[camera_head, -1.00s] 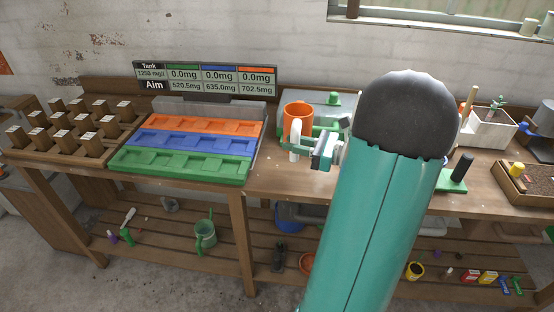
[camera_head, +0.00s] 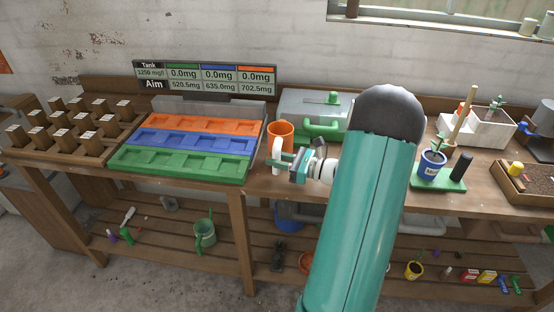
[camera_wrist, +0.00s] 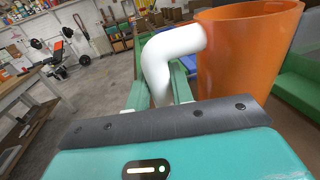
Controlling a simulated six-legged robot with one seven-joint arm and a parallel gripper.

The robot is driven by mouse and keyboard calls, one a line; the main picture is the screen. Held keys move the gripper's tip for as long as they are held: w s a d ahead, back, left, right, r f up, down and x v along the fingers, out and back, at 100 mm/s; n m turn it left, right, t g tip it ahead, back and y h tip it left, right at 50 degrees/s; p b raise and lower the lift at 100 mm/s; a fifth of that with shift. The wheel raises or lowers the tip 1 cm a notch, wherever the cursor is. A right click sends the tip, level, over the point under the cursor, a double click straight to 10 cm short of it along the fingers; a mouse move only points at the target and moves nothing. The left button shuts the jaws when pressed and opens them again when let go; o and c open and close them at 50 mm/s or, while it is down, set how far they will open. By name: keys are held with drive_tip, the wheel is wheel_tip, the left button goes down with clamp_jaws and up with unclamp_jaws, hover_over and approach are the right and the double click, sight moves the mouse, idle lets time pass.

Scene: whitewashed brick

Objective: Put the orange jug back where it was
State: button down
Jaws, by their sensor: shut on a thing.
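The orange jug (camera_head: 281,132) is upright at the middle of the bench, just right of the orange, blue and green trays. Its white handle (camera_wrist: 160,62) points toward me. My gripper (camera_head: 280,163) is shut on this handle, with its green fingers on either side of it in the wrist view. The jug's orange body (camera_wrist: 243,50) fills the upper right of the wrist view. I cannot tell whether its base touches the bench top or hangs slightly above it.
The orange tray row (camera_head: 207,124) lies close to the jug's left. A grey case with a green handle (camera_head: 322,131) stands behind and right of it. A blue pot (camera_head: 431,163) sits on a green stand farther right. A readout board (camera_head: 205,77) stands at the back.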

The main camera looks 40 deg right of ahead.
drive_tip(key=c, duration=1.2)
unclamp_jaws()
drive_tip(key=shift+f, duration=0.15)
